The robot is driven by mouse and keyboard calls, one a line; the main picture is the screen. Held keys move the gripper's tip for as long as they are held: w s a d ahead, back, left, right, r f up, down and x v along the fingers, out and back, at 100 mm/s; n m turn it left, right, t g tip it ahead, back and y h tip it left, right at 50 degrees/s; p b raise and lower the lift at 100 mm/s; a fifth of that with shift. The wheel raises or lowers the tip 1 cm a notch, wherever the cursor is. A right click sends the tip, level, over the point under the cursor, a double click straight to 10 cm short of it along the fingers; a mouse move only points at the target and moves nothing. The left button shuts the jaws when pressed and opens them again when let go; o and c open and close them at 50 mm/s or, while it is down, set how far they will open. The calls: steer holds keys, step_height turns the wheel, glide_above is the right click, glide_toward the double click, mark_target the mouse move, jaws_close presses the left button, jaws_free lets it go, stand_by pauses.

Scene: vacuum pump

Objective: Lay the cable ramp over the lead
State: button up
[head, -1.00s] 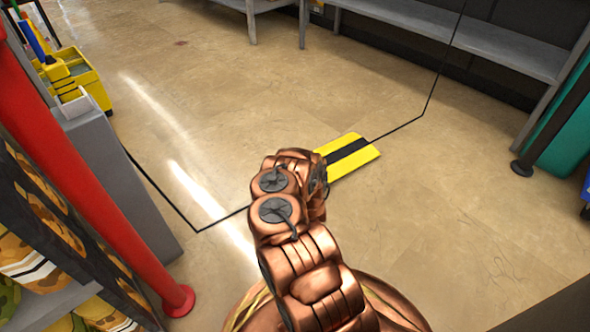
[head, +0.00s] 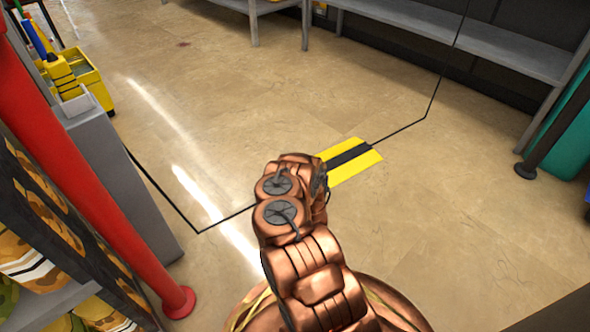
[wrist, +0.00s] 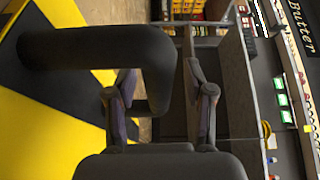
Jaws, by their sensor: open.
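The cable ramp (head: 365,168) is a flat yellow plate with a black middle stripe, low at the floor beyond my arm. My arm hides its near left part. The thin dark lead (head: 400,130) runs along the floor and meets the ramp in line with the black stripe. In the wrist view, the ramp's yellow and black surface (wrist: 50,135) fills the left side. A thick black bent handle (wrist: 95,48) stands out over it. My gripper (wrist: 158,88) is open, its fingers on either side of the handle's bent end. Contact cannot be told.
A red post (head: 100,190) and a grey cabinet (head: 125,185) stand at the left, near a yellow bucket (head: 85,85). Grey shelving (head: 460,45) lines the back. A dark post (head: 555,130) stands at the right. The floor around the ramp is clear.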

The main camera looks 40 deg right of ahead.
steer(key=shift+r, duration=0.15)
steer(key=p+v, duration=0.4)
steer(key=v, duration=0.8)
stand_by(0.3)
